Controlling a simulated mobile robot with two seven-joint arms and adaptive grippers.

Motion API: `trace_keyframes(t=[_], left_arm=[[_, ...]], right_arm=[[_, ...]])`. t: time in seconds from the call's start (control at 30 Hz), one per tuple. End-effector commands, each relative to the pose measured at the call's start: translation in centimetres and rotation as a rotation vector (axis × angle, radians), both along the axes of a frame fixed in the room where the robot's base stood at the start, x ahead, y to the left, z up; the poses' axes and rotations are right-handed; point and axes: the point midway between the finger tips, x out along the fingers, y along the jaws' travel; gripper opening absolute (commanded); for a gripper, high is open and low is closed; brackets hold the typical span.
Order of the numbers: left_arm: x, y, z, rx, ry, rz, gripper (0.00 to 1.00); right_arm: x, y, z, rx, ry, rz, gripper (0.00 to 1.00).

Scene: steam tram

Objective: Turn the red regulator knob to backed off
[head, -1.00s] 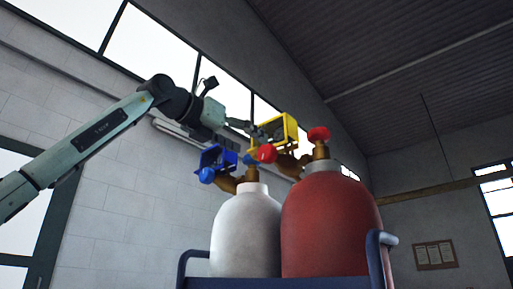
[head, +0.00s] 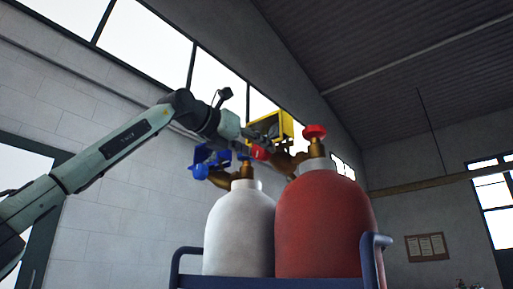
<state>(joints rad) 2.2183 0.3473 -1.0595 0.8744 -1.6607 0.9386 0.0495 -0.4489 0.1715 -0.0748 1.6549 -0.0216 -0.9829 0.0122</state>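The red regulator knob (head: 260,152) sits at the front of the regulator on the red cylinder (head: 325,222), below a yellow-framed gauge guard (head: 284,123). A separate red valve wheel (head: 314,132) tops the same cylinder. My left gripper (head: 264,139) reaches in from the left, just above the red knob and in front of the yellow guard. Its fingers are small and dark here, so I cannot tell whether they touch the knob or how far apart they are. My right gripper is not in view.
A white cylinder (head: 239,228) stands left of the red one, with a blue regulator knob (head: 199,171) and blue guard close under my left arm. A blue cart rail (head: 376,240) surrounds both cylinders. The space at right is open.

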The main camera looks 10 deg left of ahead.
Motion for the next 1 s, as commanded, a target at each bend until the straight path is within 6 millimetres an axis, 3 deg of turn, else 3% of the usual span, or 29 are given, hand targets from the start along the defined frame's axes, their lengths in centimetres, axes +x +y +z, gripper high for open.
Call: trace_keyframes(t=[0.2,0.57,1.0], left_arm=[[0.0,0.0,0.0,0.0,0.0,0.0,0.15],[0.0,0.0,0.0,-0.07,0.047,0.0,0.15],[0.0,0.1,0.0,-0.334,0.222,-0.001,0.15]], right_arm=[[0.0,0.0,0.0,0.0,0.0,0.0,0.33],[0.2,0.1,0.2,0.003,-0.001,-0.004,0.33],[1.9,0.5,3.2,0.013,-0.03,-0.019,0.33]])
